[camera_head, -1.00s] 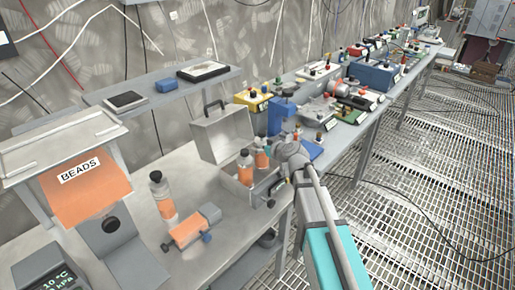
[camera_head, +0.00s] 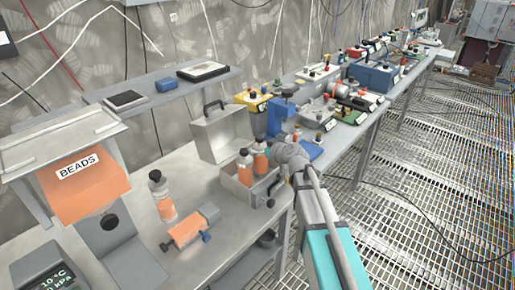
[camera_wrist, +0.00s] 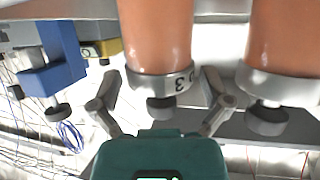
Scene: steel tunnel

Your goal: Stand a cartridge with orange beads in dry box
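The dry box (camera_head: 240,192) is a grey metal case on the bench, its lid (camera_head: 218,136) open behind it. One orange cartridge (camera_head: 244,170) stands upright in it. A second orange cartridge (camera_head: 260,162) stands beside that one, at the box's right side; its lower end is hidden. My gripper (camera_wrist: 161,74) is around the second cartridge (camera_wrist: 158,35) at its light collar. The fingers stand on both sides with small gaps showing. The other cartridge (camera_wrist: 285,40) is close on the right in the wrist view. Another orange cartridge (camera_head: 163,199) stands on the bench.
An orange-and-grey device (camera_head: 188,230) lies in front on the bench. An orange-fronted BEADS dispenser (camera_head: 85,185) stands left. A blue device (camera_head: 280,120) is close behind my gripper. Several instruments crowd the bench to the right. Bare bench (camera_head: 190,180) lies left of the box.

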